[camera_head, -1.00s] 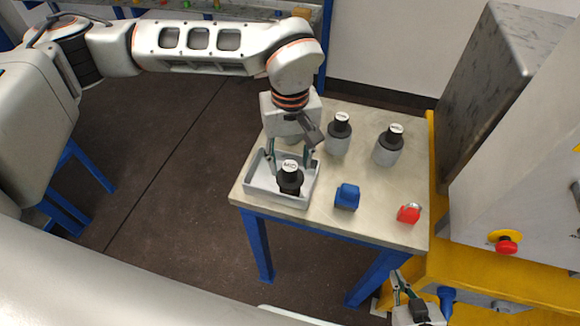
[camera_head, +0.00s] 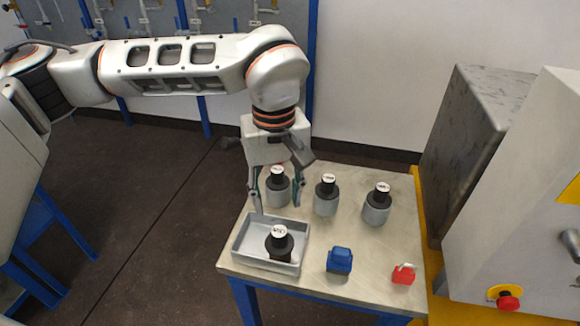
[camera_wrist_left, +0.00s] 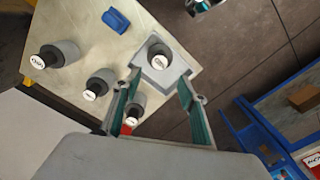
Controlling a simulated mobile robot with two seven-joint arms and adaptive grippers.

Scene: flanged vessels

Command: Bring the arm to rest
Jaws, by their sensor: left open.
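My left gripper (camera_head: 277,207) is open and empty, pointing down above the back of the grey tray (camera_head: 238,247). In the left wrist view its two green-padded fingers (camera_wrist_left: 160,78) stand apart, with the tray beyond them. A dark-topped vessel with a white label (camera_head: 279,240) stands in the tray, apart from the fingers. It also shows in the left wrist view (camera_wrist_left: 159,60). A metal and teal piece at the top edge of the left wrist view, likely part of my right gripper (camera_wrist_left: 204,5), is cut off; its jaws cannot be read.
Three grey vessels with black necks stand at the table's back: left (camera_head: 278,190), partly behind the fingers, middle (camera_head: 326,198) and right (camera_head: 377,207). A blue object (camera_head: 340,260) and a red one (camera_head: 404,275) lie in front. A machine (camera_head: 530,190) borders the right.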

